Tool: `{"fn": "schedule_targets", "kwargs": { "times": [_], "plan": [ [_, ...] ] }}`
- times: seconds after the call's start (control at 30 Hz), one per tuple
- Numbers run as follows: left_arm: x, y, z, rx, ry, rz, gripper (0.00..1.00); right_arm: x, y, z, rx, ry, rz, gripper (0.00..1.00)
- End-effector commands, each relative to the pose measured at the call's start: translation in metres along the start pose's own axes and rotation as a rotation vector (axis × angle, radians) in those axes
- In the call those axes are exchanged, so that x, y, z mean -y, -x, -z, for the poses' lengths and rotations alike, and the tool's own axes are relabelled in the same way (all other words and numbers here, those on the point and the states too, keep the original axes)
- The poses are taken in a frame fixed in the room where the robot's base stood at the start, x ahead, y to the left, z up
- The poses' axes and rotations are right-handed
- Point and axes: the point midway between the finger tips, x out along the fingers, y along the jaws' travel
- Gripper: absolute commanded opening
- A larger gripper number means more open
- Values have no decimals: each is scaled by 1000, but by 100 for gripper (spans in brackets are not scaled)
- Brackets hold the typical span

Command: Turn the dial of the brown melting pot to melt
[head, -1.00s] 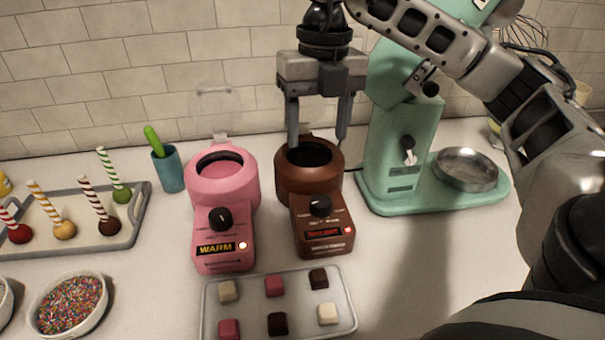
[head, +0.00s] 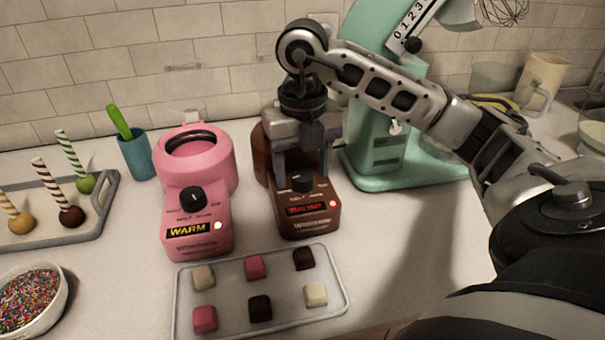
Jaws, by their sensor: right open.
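The brown melting pot (head: 290,225) stands right of centre, its front panel facing me. Its black dial (head: 302,182) sits above a lit red display (head: 305,210), whose text is too small to read surely. My right gripper (head: 302,176) is open and points down over the pot's panel. Its two fingers show to the left and right of the dial; I cannot tell whether they touch it. The gripper and wrist hide most of the pot's bowl. My left gripper is not in view.
A pink melting pot (head: 200,225) reading WARM stands close on the left. A tray (head: 232,310) of several chocolate pieces lies in front. A mint-green stand mixer (head: 380,140) is behind on the right. A blue cup (head: 136,158) and a cake-pop tray (head: 103,205) are left.

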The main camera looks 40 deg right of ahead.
Motion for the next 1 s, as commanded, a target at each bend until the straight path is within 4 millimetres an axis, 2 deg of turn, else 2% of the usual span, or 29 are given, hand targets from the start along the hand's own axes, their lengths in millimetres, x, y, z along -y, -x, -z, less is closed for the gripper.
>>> {"fn": "schedule_targets", "kwargs": {
  "times": [0.37,0.53,0.83,1.0],
  "plan": [
    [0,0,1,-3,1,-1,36,0,-6,0,0,1,0,59],
    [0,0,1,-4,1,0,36,0,-6,0,0,0,0,15],
    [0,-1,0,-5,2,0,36,0,-6,0,0,19,0,14],
    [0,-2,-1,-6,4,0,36,0,-6,0,2,84,0,14]
  ]
}}
